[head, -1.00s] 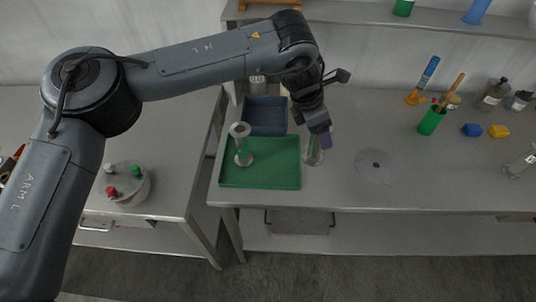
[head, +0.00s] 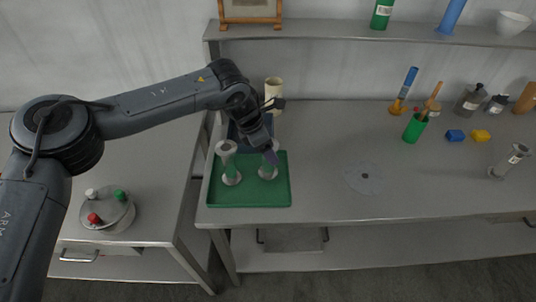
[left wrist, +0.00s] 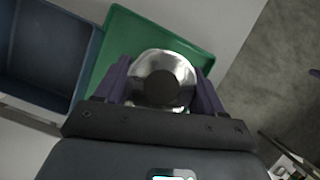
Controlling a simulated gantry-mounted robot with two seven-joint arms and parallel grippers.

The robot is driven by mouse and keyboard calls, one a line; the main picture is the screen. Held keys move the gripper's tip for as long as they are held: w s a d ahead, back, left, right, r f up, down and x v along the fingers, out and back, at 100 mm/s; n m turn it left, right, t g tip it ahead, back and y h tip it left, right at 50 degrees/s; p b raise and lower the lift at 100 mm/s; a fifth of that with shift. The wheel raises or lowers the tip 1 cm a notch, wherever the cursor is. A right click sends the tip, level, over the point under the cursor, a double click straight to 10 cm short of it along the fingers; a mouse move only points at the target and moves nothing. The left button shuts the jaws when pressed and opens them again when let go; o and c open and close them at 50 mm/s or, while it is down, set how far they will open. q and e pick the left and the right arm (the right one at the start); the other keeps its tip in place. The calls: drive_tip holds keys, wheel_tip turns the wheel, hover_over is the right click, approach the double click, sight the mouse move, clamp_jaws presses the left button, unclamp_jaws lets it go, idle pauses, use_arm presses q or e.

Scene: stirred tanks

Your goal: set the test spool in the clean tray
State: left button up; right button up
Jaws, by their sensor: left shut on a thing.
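My left gripper (head: 269,154) is shut on a metal flanged spool (head: 267,173), over the right part of the green tray (head: 250,199). I cannot tell whether its base touches the tray floor. In the left wrist view, the held spool's round flange (left wrist: 164,80) shows between the two purple fingers, with the green tray (left wrist: 117,37) beneath. A second similar spool (head: 230,176) stands upright in the left part of the green tray. A blue tray (head: 236,132) lies behind, partly hidden by my arm; it also shows in the left wrist view (left wrist: 45,50). The right gripper is not in view.
A flat grey disc (head: 363,179) lies on the bench right of the green tray. A cream container (head: 273,92) stands behind my gripper. A green cup (head: 414,128), blue block (head: 455,135) and yellow block (head: 480,135) are farther right. The bench's middle front is clear.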

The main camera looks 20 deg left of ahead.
use_arm(q)
drive_tip(key=shift+f, duration=1.25)
drive_tip(key=shift+f, duration=0.1)
drive_tip(key=o, duration=1.3)
drive_tip(key=p+v, duration=0.1)
drive_tip(key=v, duration=1.1)
